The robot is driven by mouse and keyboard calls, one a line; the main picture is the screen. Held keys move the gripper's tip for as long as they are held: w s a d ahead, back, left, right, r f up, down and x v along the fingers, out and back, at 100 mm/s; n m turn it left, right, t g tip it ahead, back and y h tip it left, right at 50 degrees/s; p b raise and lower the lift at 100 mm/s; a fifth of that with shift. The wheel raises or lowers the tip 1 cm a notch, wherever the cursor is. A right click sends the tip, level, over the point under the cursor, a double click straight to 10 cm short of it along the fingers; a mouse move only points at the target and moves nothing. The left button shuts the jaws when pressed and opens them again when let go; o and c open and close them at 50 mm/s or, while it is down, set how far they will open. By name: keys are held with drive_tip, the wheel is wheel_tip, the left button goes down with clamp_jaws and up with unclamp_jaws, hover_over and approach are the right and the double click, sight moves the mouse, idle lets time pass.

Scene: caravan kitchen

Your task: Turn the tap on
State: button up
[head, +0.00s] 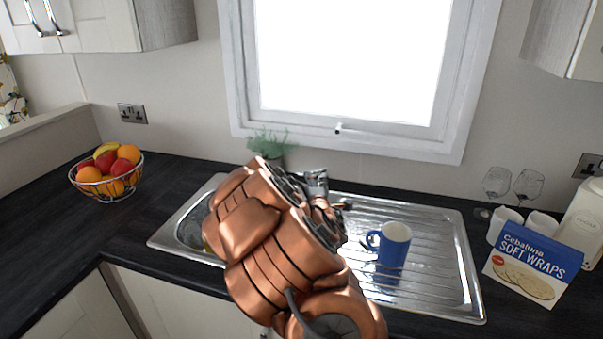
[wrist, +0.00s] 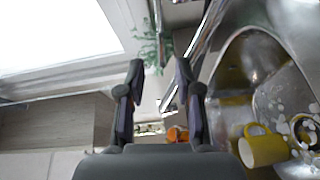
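The tap is mostly hidden behind my arm in the head view. In the wrist view a long chrome bar (wrist: 208,38), which looks like the tap's spout, slants down from the top and passes behind my right-hand finger. My gripper (wrist: 160,75) is open, its two dark fingers apart with nothing held between them. The bar lies beyond and beside the right finger; I cannot tell whether they touch. The sink bowl (wrist: 233,62) is on the right. The tap's handle is not clearly seen, and no running water shows.
A blue mug (head: 394,244) stands on the drainer (head: 440,265). A yellow mug (wrist: 262,147) is in the sink. A fruit basket (head: 107,186) stands left, and a wraps box (head: 532,264) and wine glasses (head: 497,182) right. A plant (head: 268,143) stands below the window (head: 350,60).

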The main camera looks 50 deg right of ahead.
sight(313, 171)
drive_tip(key=shift+p+x, duration=1.45)
drive_tip(key=shift+x, duration=2.25)
drive_tip(key=shift+a, duration=0.1)
clamp_jaws()
drive_tip(key=shift+f, duration=0.1)
